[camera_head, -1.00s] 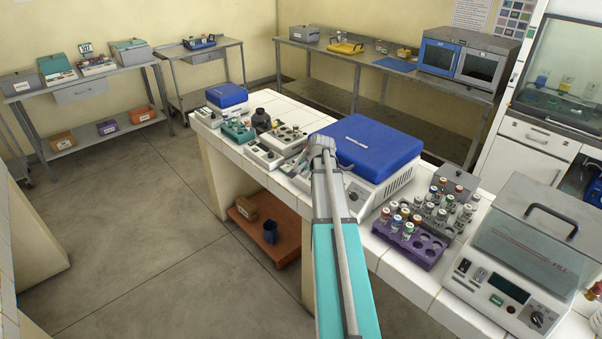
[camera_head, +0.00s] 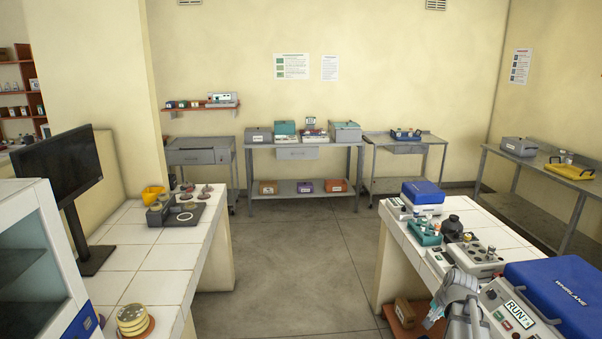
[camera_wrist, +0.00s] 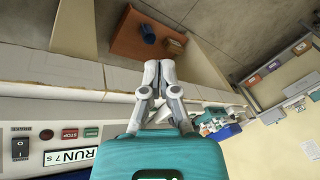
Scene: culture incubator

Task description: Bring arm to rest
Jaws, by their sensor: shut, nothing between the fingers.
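My gripper (camera_wrist: 160,80) shows in the wrist view with its two grey fingers together and nothing between them. The fingers are in front of the teal gripper body. They reach past the white tiled bench edge (camera_wrist: 60,75), above the lower shelf. Part of my arm (camera_head: 462,295) shows at the lower right in the head view, beside the blue-lidded machine (camera_head: 560,295). The machine's front panel with a "RUN 7s" display (camera_wrist: 70,156) is close on the left in the wrist view. From the head view I cannot make out the fingers.
The right bench holds a tube block (camera_head: 475,260), a teal rack (camera_head: 424,233) and a dark bottle (camera_head: 452,228). An orange shelf (camera_wrist: 145,35) with a dark blue cup (camera_wrist: 148,33) lies below. The left bench (camera_head: 130,255) holds a monitor (camera_head: 65,170). The floor (camera_head: 300,260) between is clear.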

